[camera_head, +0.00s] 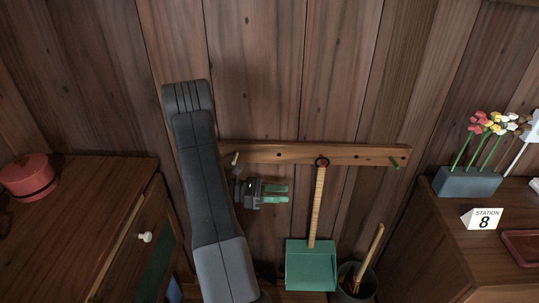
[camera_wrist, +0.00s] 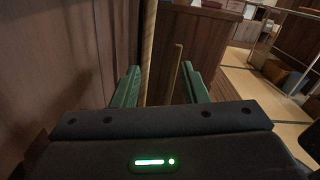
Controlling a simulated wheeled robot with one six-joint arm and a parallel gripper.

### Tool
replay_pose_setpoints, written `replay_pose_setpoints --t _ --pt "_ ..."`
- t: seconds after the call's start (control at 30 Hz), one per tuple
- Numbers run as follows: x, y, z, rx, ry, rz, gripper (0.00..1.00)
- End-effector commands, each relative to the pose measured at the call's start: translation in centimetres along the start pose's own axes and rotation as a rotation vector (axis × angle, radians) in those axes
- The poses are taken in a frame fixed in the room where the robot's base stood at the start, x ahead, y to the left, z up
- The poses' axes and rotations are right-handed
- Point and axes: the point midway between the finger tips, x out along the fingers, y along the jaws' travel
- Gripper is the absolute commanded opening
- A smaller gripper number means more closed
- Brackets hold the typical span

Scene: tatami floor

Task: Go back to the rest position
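My gripper (camera_head: 276,194) is in front of the plank wall, just below the wooden peg rail (camera_head: 270,154), pointing right. Its two green fingers are apart with nothing held between them; in the wrist view they also stand apart (camera_wrist: 160,86). A green dustpan (camera_head: 311,266) with a long wooden handle hangs by a loop from a peg on the rail. The handle is to the right of my fingertips, with a gap between them in the head view. In the wrist view an upright wooden stick (camera_wrist: 149,45) shows beyond the fingers.
A dark bin (camera_head: 356,283) holding a wooden-handled tool stands right of the dustpan. A cabinet with a red round pot (camera_head: 27,176) is at left. The right cabinet carries a flower box (camera_head: 466,182), a station 8 sign (camera_head: 482,219) and a red tray (camera_head: 524,246).

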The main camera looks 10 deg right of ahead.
Motion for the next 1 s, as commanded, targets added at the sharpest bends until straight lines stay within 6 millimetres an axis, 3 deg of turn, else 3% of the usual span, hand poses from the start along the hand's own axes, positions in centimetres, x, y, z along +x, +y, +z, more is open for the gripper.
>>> replay_pose_setpoints --t 0.37,0.8,1.0 --pt "0.5 0.0 0.0 -0.001 0.000 -0.002 0.40" --pt "5.8 0.0 0.0 -0.001 -0.001 -0.003 0.40" --pt "6.8 0.0 0.0 0.000 -0.001 -0.001 0.40"
